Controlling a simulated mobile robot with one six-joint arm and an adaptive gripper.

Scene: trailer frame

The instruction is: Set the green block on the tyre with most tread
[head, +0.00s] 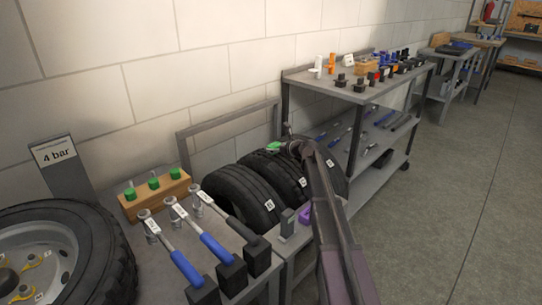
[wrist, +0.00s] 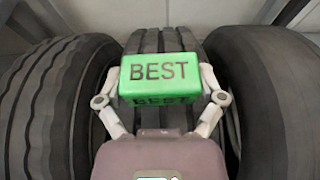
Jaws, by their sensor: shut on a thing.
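The green block (wrist: 160,78), marked BEST, is between the two fingers of my gripper (wrist: 160,85) in the wrist view. In the head view the block (head: 273,147) is over the middle of the tyre row. My gripper is shut on it. Below it in the wrist view is the middle tyre (wrist: 153,42), with deep, clear grooves. The left tyre (wrist: 45,85) has shallower grooves, and the right tyre (wrist: 270,90) looks nearly smooth. I cannot tell whether the block touches the middle tyre. In the head view the near tyre (head: 232,188) carries a white tag.
A metal rack frame (head: 225,122) stands behind the tyres. Torque wrenches (head: 210,247) and a wooden holder with green pieces (head: 155,196) lie at front left. A mounted wheel (head: 98,245) and a 4 bar sign (head: 55,155) are at far left. A trolley (head: 345,92) stands at right.

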